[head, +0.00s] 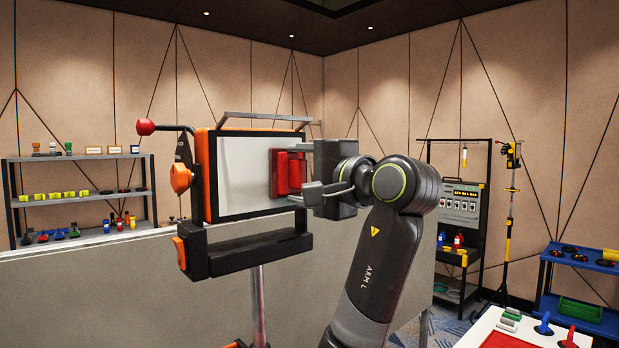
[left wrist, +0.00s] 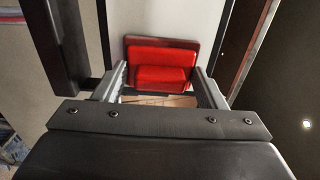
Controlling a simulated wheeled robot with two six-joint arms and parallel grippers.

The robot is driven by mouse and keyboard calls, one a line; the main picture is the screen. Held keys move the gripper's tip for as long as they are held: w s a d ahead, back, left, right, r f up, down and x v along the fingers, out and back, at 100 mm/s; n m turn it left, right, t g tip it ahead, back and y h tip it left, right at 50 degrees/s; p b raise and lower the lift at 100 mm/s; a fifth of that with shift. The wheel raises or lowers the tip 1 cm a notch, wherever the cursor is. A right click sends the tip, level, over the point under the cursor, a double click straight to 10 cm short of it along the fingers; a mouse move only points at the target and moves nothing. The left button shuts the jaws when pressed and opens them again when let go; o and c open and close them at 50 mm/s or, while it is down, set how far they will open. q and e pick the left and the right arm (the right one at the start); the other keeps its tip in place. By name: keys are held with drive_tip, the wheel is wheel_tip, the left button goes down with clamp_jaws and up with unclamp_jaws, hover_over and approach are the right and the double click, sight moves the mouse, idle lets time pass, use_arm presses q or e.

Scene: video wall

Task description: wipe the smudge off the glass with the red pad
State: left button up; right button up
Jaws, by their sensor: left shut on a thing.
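The glass (head: 240,170) is a pale upright panel in a dark and orange frame on a stand, left of centre in the head view. The red pad (head: 289,172) is at the glass's right side, its flat face toward the glass; I cannot tell whether they touch. My left gripper (head: 302,192) is shut on the red pad's handle. In the left wrist view the red pad (left wrist: 160,66) sits between the two fingertips, with the pale glass (left wrist: 195,20) behind it. I see no smudge on the visible glass; the pad and gripper hide its right part.
A red-knobbed lever (head: 146,127) and an orange knob (head: 181,178) stick out left of the frame. A dark bracket (head: 250,252) runs below the glass. A long grey partition (head: 110,285) stands behind. Shelves (head: 83,196) and a tool rack (head: 460,220) are farther back.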

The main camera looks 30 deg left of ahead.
use_arm(q)
drive_tip(key=shift+s+a, duration=0.25)
drive_tip(key=shift+s, duration=0.25)
drive_tip(key=shift+s+a, duration=0.2)
drive_tip(key=shift+s, duration=0.25)
drive_tip(key=shift+s+a+b, duration=0.35)
drive_tip(key=shift+s+b, duration=0.3)
drive_tip(key=shift+s, duration=0.2)
drive_tip(key=shift+s+a+b, duration=0.25)
drive_tip(key=shift+s+a, duration=0.1)
drive_tip(key=shift+s, duration=0.55)
drive_tip(key=shift+s+a+b, duration=0.25)
drive_tip(key=shift+s+a, duration=0.15)
drive_tip(key=shift+s, duration=0.45)
drive_tip(key=shift+s+a+b, duration=0.25)
drive_tip(key=shift+s+a, duration=0.1)
drive_tip(key=shift+s, duration=0.55)
drive_tip(key=shift+s+d+f+b, duration=0.15)
drive_tip(key=shift+d+b, duration=0.15)
drive_tip(key=shift+d, duration=0.2)
drive_tip(key=shift+b+v, duration=0.7)
drive_tip(key=shift+v, duration=1.8)
